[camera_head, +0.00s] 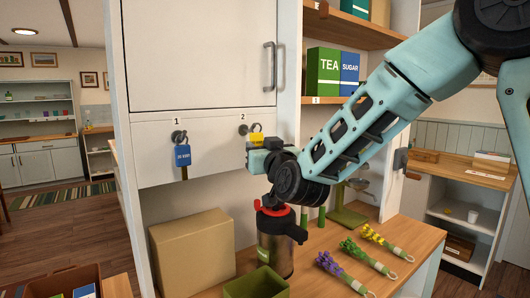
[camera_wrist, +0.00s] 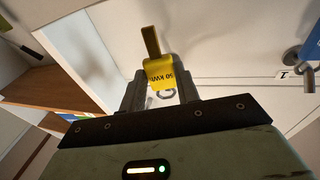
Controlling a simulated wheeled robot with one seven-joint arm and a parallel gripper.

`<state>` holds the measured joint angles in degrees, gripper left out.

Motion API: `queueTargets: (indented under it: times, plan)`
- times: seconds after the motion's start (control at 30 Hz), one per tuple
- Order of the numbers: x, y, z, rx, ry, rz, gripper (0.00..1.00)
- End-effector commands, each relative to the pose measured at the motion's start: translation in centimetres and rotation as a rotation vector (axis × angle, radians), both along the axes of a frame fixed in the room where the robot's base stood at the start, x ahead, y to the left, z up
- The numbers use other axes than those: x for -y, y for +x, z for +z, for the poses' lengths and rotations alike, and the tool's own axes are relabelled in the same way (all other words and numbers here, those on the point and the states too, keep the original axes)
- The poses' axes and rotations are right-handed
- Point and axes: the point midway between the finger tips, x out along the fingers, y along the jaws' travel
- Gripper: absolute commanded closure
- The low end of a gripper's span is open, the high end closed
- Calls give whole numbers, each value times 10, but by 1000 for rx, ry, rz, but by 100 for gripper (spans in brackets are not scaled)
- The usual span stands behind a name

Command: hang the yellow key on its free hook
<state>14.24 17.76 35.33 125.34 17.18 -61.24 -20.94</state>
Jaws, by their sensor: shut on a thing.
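The yellow key (camera_head: 257,137), with a yellow tag, is up at the white panel beside hook 2 (camera_head: 243,129). My gripper (camera_head: 258,145) is shut on it from the front. In the wrist view the yellow tag (camera_wrist: 161,71), with dark print, stands out beyond my two fingers (camera_wrist: 160,92). A grey ring shape shows between the fingers. I cannot tell whether the key's ring is around hook 2 or only next to it. Hook 1 (camera_head: 179,136), to the left, carries a blue key tag (camera_head: 183,155).
Below on the wooden counter stand a cardboard box (camera_head: 192,250), a dark flask with a red collar (camera_head: 276,240), a green tray (camera_head: 256,284) and several flower bunches (camera_head: 345,272). A shelf with TEA and SUGAR tins (camera_head: 323,72) is to the right of the panel.

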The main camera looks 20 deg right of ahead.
Motion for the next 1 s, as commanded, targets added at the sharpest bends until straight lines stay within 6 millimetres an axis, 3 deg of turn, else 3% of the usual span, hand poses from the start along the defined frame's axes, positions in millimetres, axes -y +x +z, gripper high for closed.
queueTargets:
  times: [0.5, 1.0]
  plan:
    - [-10, 29, -11, 2, 0, 0, 100]
    - [-10, 31, -12, 0, 0, 1, 100]
